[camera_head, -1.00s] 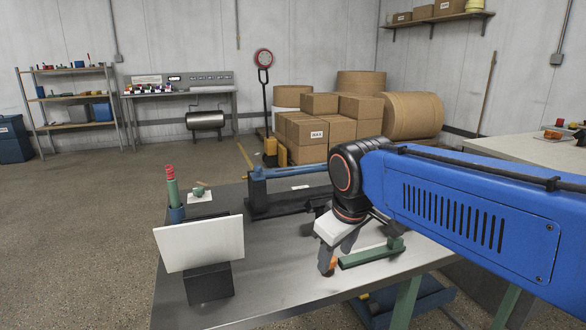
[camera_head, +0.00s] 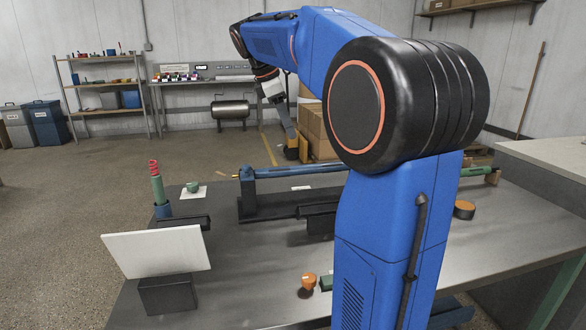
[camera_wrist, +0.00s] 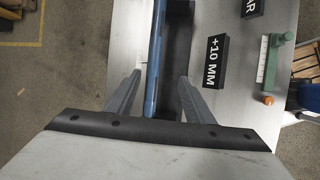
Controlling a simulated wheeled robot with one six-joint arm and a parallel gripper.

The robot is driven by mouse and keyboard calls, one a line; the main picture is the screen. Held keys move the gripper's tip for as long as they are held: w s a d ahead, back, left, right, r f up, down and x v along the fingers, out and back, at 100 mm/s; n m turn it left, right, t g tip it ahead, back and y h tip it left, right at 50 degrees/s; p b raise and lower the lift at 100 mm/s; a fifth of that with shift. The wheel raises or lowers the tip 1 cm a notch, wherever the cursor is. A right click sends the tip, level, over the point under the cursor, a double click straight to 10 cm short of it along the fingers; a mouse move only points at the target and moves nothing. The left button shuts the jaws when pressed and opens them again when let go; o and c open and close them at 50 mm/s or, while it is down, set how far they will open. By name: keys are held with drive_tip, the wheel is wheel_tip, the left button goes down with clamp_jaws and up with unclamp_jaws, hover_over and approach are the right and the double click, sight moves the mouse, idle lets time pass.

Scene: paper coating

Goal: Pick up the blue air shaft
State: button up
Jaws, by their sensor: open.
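The blue air shaft (camera_head: 300,171) lies level on a long black stand (camera_head: 262,211) across the table. The wrist view shows my gripper (camera_wrist: 160,80) with one finger on each side of the shaft. My arm hides part of the shaft's right portion in the head view.
A white panel (camera_head: 157,251) stands at the table's front left. A green post (camera_head: 157,188) with a red top stands behind it. A black block marked "+10 MM" (camera_wrist: 216,61) lies beside the shaft. An orange-topped knob (camera_head: 308,281) is near the front. Boxes stand beyond the table.

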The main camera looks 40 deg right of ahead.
hover_over(303, 166)
drive_tip(key=a, duration=0.2)
wheel_tip(303, 166, down, 10)
drive_tip(key=shift+a+x, duration=0.2)
drive_tip(key=shift+x, duration=2.8)
drive_tip(key=shift+w+f, duration=0.1)
clamp_jaws()
